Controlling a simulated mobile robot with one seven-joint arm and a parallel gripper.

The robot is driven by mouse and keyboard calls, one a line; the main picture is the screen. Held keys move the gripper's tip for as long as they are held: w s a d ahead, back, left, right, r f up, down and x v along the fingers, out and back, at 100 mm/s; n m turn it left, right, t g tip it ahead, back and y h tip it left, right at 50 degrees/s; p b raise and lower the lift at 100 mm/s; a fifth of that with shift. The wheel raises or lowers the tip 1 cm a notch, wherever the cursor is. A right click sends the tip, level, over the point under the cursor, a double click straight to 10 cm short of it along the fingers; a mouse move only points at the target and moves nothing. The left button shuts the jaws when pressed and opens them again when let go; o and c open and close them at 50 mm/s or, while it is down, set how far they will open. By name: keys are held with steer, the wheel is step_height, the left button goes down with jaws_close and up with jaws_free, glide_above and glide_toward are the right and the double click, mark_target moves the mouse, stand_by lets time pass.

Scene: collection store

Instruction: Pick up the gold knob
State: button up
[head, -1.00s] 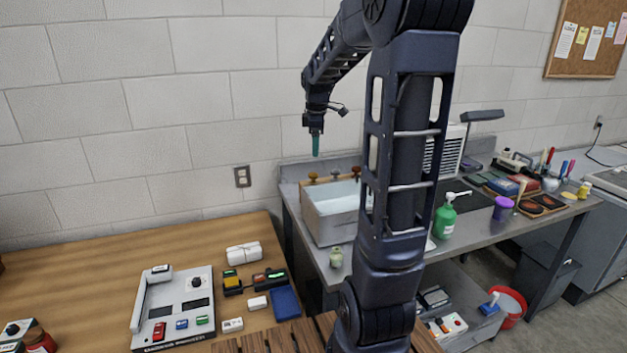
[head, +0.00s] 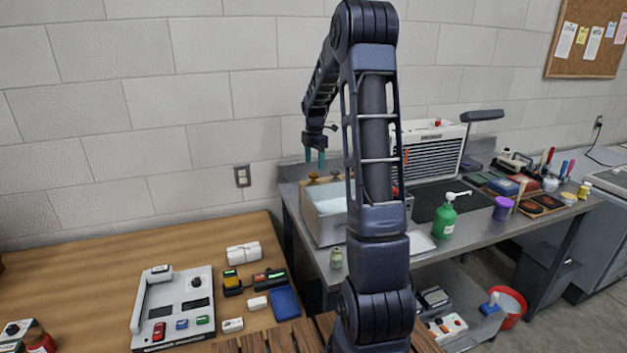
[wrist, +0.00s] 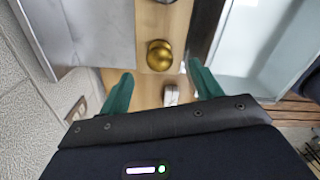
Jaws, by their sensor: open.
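The gold knob (wrist: 159,55) is round and shiny and stands on a wooden strip in the wrist view, ahead of and roughly between my fingers. In the head view, the leftmost knob (head: 313,177) at the back of the basin sits just below my fingers and appears to be this one. My gripper (head: 315,158) points down with its teal fingers apart and nothing between them. In the wrist view my gripper (wrist: 161,84) is also open, with the fingers on either side of the knob's line, not touching it.
Another knob (head: 335,173) stands just right of it, partly close to my arm. The pale basin (head: 325,227) is in front of the knobs and the block wall (head: 200,130) behind. A green pump bottle (head: 444,219) stands right of my arm. A wooden table (head: 90,270) holds several small items.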

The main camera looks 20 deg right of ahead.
mark_target(314, 172)
steer(key=shift+a+f, duration=0.1)
steer(key=shift+f, duration=3.8)
steer(key=c, duration=1.2)
steer(key=shift+r, duration=0.2)
